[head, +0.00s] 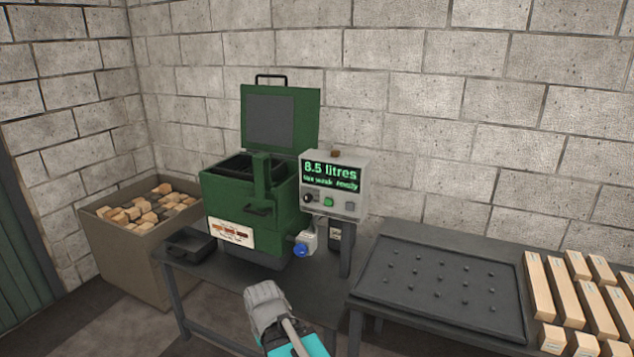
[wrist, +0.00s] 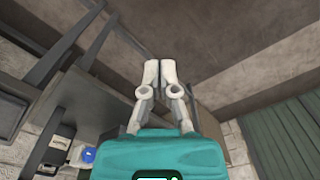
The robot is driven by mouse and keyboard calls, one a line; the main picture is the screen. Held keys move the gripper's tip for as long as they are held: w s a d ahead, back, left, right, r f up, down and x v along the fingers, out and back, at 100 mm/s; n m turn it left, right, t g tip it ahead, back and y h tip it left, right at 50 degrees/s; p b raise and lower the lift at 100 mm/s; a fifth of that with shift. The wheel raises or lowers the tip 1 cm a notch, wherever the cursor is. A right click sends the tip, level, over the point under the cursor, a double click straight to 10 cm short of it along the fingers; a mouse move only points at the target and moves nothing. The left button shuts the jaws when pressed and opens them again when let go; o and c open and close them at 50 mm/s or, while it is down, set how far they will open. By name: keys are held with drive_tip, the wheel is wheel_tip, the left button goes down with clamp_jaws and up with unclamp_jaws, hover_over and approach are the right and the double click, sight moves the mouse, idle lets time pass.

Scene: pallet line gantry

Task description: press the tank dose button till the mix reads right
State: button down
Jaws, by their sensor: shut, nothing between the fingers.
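A green tank machine (head: 255,210) stands on a dark bench with its lid (head: 282,118) raised. A grey control box (head: 337,180) at its right has a display (head: 331,174) reading 8.5 litres; the smaller line below is too small to read surely. The box carries a black knob, a green button (head: 328,202) and a grey button. A round blue button (head: 301,250) sits on a small housing low on the machine's right; it also shows in the wrist view (wrist: 88,155). My gripper (head: 265,293) is shut and empty, apart from and below the blue button. Its fingertips meet in the wrist view (wrist: 159,68).
A brown bin (head: 145,260) of wooden blocks stands left. A black tray (head: 192,245) sits on the bench's left end. At right, a dark pegged panel (head: 440,290) and several timber pieces (head: 570,290) lie on a table. A block wall closes the back.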

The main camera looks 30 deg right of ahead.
sight(350, 206)
idle(0.8)
drive_tip(key=w+d+r+m+t+y+b, duration=0.1)
drive_tip(key=w+d+r+t, duration=0.2)
drive_tip(key=w, duration=0.4)
drive_tip(key=w+d+t+y, duration=0.2)
drive_tip(key=w+d+t, duration=0.15)
drive_tip(key=w, duration=0.25)
drive_tip(key=w+d+r+m+t+y+b, duration=0.1)
drive_tip(key=w+d+r+t, duration=0.15)
drive_tip(key=w+d, duration=0.35)
drive_tip(key=w+d+r+m+t+h, duration=0.2)
drive_tip(key=d, duration=0.5)
drive_tip(key=w+d+r+m+t+h, duration=0.2)
drive_tip(key=d+r, duration=0.1)
drive_tip(key=d, duration=0.5)
drive_tip(key=w+d+r+m+t+h, duration=0.2)
drive_tip(key=d+r+t, duration=0.1)
drive_tip(key=d, duration=0.4)
drive_tip(key=shift+w+d+m, duration=0.2)
drive_tip(key=shift+w+m, duration=0.15)
drive_tip(key=shift+m, duration=0.05)
drive_tip(key=shift+w, duration=0.1)
drive_tip(key=w+d, duration=0.5)
drive_tip(key=d, duration=0.2)
drive_tip(key=shift+w, duration=0.15)
